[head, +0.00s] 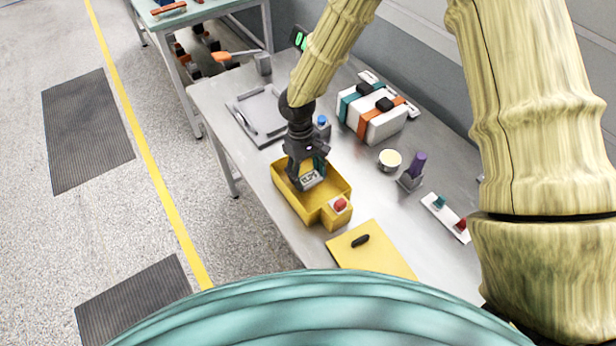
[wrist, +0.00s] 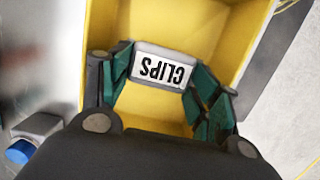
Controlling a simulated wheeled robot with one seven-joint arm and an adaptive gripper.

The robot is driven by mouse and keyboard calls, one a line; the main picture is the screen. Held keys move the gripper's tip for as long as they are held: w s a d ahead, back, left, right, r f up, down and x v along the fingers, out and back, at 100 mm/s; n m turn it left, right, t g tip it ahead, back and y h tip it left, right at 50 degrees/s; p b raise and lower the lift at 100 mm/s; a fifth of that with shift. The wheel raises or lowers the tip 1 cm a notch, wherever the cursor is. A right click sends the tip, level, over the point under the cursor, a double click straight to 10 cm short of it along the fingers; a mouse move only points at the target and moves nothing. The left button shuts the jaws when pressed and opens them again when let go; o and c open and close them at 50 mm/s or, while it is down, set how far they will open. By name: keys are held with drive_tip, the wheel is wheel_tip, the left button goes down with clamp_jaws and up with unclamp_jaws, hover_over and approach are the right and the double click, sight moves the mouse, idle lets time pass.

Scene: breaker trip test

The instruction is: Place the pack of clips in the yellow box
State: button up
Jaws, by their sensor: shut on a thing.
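The pack of clips (wrist: 162,68) is a small pack with a white label reading CLIPS. My gripper (wrist: 163,85) is shut on it, with a teal-padded finger on each side. The yellow box (head: 336,183) stands open on the bench. In the head view my gripper (head: 311,174) points down at the box opening, with the pack (head: 311,181) at or inside it. In the wrist view the yellow box (wrist: 250,30) lies around and behind the pack. I cannot tell whether the pack touches the box floor.
A red button (head: 340,204) sits at the box's near corner. A yellow sheet with a black item (head: 360,240) lies in front. A grey tray (head: 262,114), a blue-capped item (head: 322,122), a strapped white case (head: 380,122), a cream-topped cup (head: 390,160) and a purple-handled item (head: 414,168) stand around.

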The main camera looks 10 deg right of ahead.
sight(306, 174)
drive_tip(key=shift+w+f+p, duration=0.2)
drive_tip(key=shift+f+p, duration=0.1)
drive_tip(key=shift+f, duration=0.85)
drive_tip(key=shift+s+f, duration=0.15)
drive_tip(key=shift+f, duration=0.2)
drive_tip(key=shift+f, duration=0.1)
drive_tip(key=o, duration=1)
drive_tip(key=shift+w+a+r+b, duration=0.15)
drive_tip(key=shift+w+r+b, duration=0.35)
drive_tip(key=shift+r, duration=1.5)
drive_tip(key=shift+w+a+r+b, duration=0.2)
drive_tip(key=shift+r+b, duration=0.5)
drive_tip(key=shift+r, duration=1.3)
drive_tip(key=shift+w+a+r+b, duration=0.1)
drive_tip(key=shift+w+r+b, duration=0.45)
drive_tip(key=shift+r, duration=1.45)
drive_tip(key=shift+s, duration=0.1)
